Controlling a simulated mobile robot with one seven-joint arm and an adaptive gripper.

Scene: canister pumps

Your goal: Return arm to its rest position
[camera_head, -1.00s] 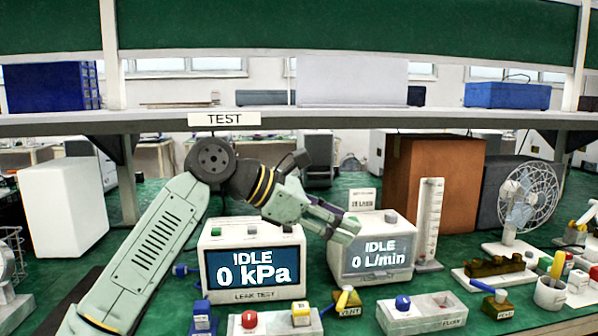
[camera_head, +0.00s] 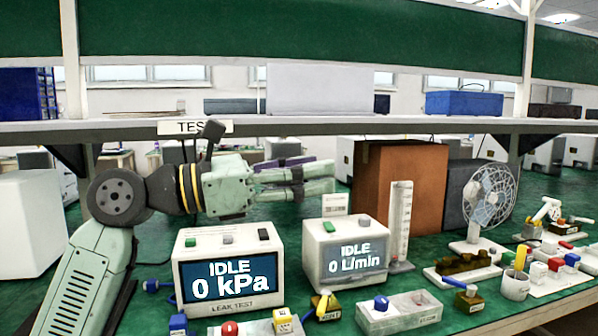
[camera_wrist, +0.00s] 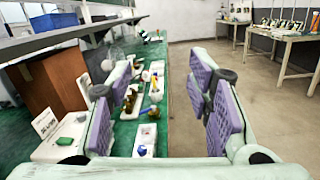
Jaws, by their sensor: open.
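My gripper (camera_head: 318,178) is raised above and behind the two test units in the head view, pointing right. Its fingers are apart and nothing is between them. In the wrist view the two purple-padded fingers (camera_wrist: 172,105) stand wide apart with the bench and floor visible between them. My arm rises from the lower left and bends at a dark round joint. The leak test unit (camera_head: 230,245) reads IDLE 0 kPa. The flow unit (camera_head: 352,283) to its right reads IDLE 0 L/min.
A shelf (camera_head: 300,125) with a TEST sign runs across above the bench, close over the arm. A brown box (camera_head: 400,190), a white graduated column (camera_head: 400,225) and a fan (camera_head: 489,200) stand to the right. Trays and small coloured parts line the front. In the wrist view, open floor (camera_wrist: 235,60) lies at right.

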